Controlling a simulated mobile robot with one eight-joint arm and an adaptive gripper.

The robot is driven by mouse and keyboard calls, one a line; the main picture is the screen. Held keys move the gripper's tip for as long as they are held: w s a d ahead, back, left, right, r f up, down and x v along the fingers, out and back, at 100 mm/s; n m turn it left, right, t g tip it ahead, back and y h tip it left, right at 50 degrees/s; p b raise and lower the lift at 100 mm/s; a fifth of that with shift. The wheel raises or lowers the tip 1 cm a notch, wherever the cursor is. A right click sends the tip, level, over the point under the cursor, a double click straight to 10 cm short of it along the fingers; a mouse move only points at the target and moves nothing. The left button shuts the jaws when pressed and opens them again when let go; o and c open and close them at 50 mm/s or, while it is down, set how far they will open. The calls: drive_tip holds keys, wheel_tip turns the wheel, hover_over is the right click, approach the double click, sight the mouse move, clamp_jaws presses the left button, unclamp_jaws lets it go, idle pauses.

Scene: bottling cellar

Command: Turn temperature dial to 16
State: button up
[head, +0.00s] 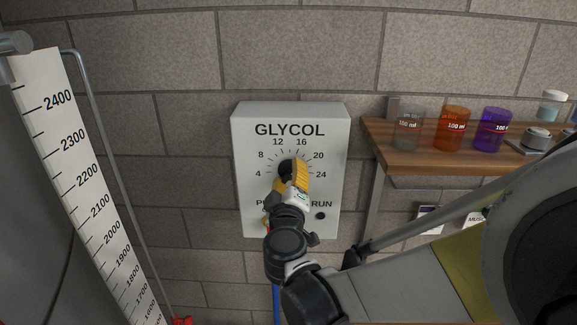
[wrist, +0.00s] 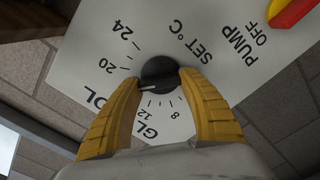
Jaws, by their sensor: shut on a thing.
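The temperature dial (wrist: 159,72) is a round black knob on the white GLYCOL control box (head: 246,142). In the head view the dial (head: 285,167) is partly covered by my gripper (head: 292,175). My gripper (wrist: 158,80) is shut on the dial, with one yellow finger on each side of it. A white pointer mark shows on the dial's lower left side in the wrist view. The numbers 24, 20 and 8 can be read there; my left finger covers part of the scale around 16. I cannot tell the exact setting.
A red and yellow pump switch (wrist: 289,10) sits on the same box. A wooden shelf (head: 400,155) with several beakers, one of them orange (head: 453,128), is to the right. A tall level scale (head: 85,175) stands at left. Brick wall surrounds the box.

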drive_tip(key=shift+f+n+b, duration=0.2)
drive_tip(key=shift+n+b, duration=0.5)
drive_tip(key=shift+n, duration=0.4)
drive_tip(key=shift+r+n, duration=0.15)
drive_tip(key=shift+n, duration=0.55)
drive_tip(key=o, duration=1.2)
drive_tip(key=shift+w, duration=0.1)
drive_tip(key=s, duration=1.2)
drive_tip(key=shift+a, duration=0.25)
